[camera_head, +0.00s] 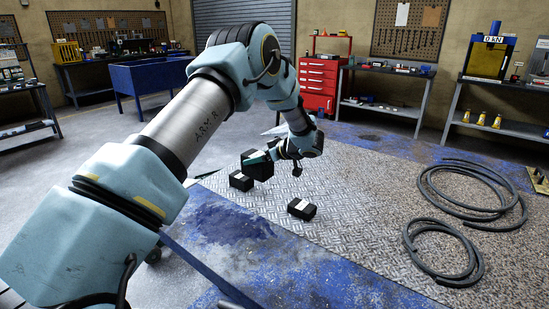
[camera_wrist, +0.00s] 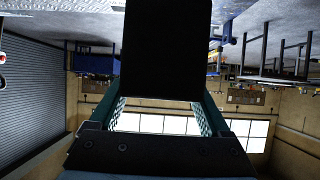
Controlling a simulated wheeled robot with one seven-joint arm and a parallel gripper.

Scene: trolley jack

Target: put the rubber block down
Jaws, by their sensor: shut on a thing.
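My gripper (camera_head: 264,157) is shut on a black rubber block (camera_head: 257,168), low over the metal floor plate and just above and right of another black block (camera_head: 241,181). I cannot tell whether the held block touches anything below. In the wrist view the held rubber block (camera_wrist: 166,48) is a large dark shape between the two teal fingers of my gripper (camera_wrist: 166,92); its underside is hidden there. A third black block (camera_head: 302,209) with a pale label lies on the plate, nearer and to the right.
The patterned metal plate (camera_head: 345,215) has free room around the blocks. Two coiled dark hoses (camera_head: 445,250) lie to the right. A red tool cabinet (camera_head: 319,84), a blue bin table (camera_head: 150,76) and workbenches stand at the back.

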